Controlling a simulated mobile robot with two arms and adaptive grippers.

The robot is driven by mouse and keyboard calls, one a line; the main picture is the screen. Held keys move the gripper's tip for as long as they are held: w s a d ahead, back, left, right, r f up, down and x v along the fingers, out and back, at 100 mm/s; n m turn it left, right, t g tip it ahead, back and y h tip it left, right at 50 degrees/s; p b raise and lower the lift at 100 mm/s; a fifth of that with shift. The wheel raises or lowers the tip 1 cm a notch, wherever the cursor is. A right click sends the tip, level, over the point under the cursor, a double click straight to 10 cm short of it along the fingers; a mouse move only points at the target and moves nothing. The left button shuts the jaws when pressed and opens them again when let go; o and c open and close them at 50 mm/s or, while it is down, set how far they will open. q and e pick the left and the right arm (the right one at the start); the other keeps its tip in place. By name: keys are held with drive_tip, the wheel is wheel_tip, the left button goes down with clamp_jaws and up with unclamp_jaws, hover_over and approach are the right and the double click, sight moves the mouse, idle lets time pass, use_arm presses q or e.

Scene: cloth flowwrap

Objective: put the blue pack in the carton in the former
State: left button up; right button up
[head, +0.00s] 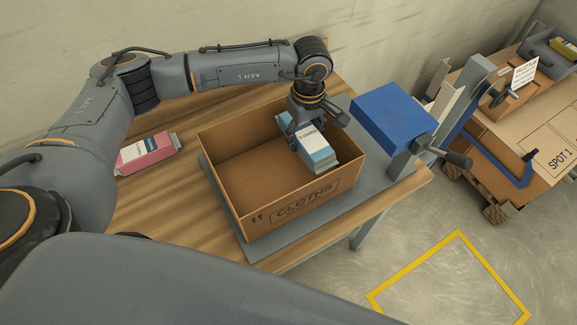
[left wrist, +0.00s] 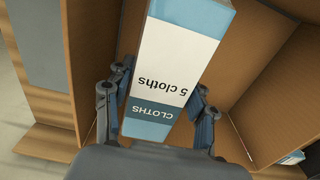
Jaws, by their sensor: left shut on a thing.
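The blue pack (head: 319,150), white and blue with a "5 cloths" label, is at the right side of the open brown carton (head: 292,207), marked CLOTHS. My left gripper (head: 304,128) comes down from above and is shut on this pack. In the left wrist view the fingers flank the pack (left wrist: 176,62), with carton walls (left wrist: 285,95) around it. Whether the pack touches the carton floor I cannot tell. Which fixture is the former is not clear; a blue block with a crank (head: 394,117) stands right of the carton. My right gripper is not in view.
A pink pack (head: 147,152) lies on the wooden table (head: 165,213) left of the carton. A yellow floor outline (head: 420,262) lies in front. The carton's left half looks empty.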

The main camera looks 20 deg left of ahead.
use_arm(q)
drive_tip(key=p, duration=0.1)
hover_over(303, 164)
wheel_tip(303, 164, down, 5)
drive_tip(key=shift+r, duration=0.15)
wheel_tip(303, 164, down, 3)
drive_tip(key=shift+f+p, duration=0.1)
drive_tip(key=shift+p, duration=0.35)
drive_tip(key=shift+w+f, duration=0.1)
drive_tip(key=shift+f, duration=0.15)
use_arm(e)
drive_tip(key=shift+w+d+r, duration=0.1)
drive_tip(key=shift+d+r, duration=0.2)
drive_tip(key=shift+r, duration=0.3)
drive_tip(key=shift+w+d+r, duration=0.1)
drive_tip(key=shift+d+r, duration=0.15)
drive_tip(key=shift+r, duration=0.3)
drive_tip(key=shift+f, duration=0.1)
use_arm(q)
drive_tip(key=shift+f+b, duration=0.2)
drive_tip(key=shift+b, duration=0.1)
drive_tip(key=o, duration=1.2)
drive_tip(key=shift+r, duration=0.1)
drive_tip(key=shift+c, duration=0.2)
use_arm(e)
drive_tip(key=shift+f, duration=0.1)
